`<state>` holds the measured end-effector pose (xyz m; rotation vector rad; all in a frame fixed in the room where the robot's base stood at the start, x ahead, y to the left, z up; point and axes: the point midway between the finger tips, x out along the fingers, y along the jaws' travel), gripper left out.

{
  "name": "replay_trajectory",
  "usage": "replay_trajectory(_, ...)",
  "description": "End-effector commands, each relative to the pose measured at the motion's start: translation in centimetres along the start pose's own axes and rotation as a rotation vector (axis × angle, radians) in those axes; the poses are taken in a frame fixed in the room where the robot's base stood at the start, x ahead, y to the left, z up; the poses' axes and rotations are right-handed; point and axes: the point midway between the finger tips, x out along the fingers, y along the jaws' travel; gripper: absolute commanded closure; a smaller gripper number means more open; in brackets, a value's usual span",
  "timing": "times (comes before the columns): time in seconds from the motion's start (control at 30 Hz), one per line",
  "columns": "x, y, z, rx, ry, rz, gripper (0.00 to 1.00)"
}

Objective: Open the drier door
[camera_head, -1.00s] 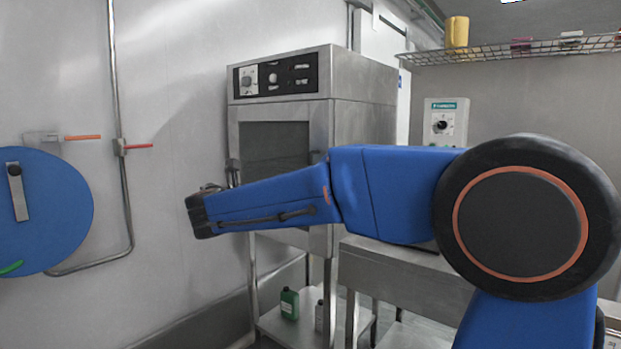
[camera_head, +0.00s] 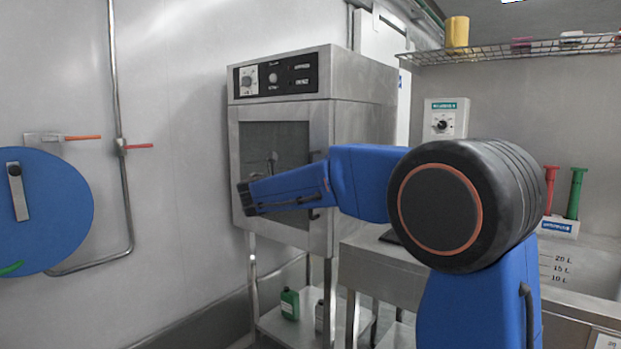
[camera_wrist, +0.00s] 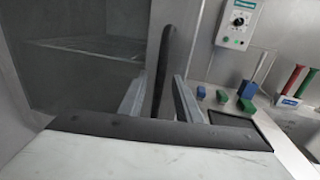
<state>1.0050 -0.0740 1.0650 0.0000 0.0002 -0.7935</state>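The drier (camera_head: 362,115) is a steel cabinet on legs, with a dark window in its front door (camera_head: 234,140). The door looks closed. A black upright handle (camera_wrist: 164,88) is on the right side of the door, and its lower end shows below my arm in the head view (camera_head: 315,213). In the wrist view my gripper (camera_wrist: 161,80) has its two grey fingers apart, one on each side of the handle. I cannot tell whether either finger touches it. In the head view my wrist hides most of the gripper and handle.
A steel table (camera_head: 375,255) stands right of the drier, with a control box (camera_head: 445,118) above it and red (camera_head: 550,188) and green (camera_head: 575,192) upright tools. A blue disc (camera_head: 50,215) is at the left. Bottles (camera_head: 289,303) stand on the low shelf.

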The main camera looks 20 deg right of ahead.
Motion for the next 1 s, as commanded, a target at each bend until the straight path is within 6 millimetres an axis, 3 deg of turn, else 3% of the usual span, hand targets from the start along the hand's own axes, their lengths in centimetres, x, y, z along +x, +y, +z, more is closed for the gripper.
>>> replay_trajectory(0.2, 2.1, 0.0, 0.0, -0.001, 0.000, -0.001, 0.69)
replay_trajectory(0.57, 2.5, 0.0, 0.0, 0.000, 0.000, 0.000, 0.69)
replay_trajectory(0.7, 2.5, 0.0, 0.0, 0.000, 0.000, 0.000, 0.98)
replay_trajectory(1.0, 2.4, 0.1, 0.0, 0.000, 0.000, -0.007, 1.00)
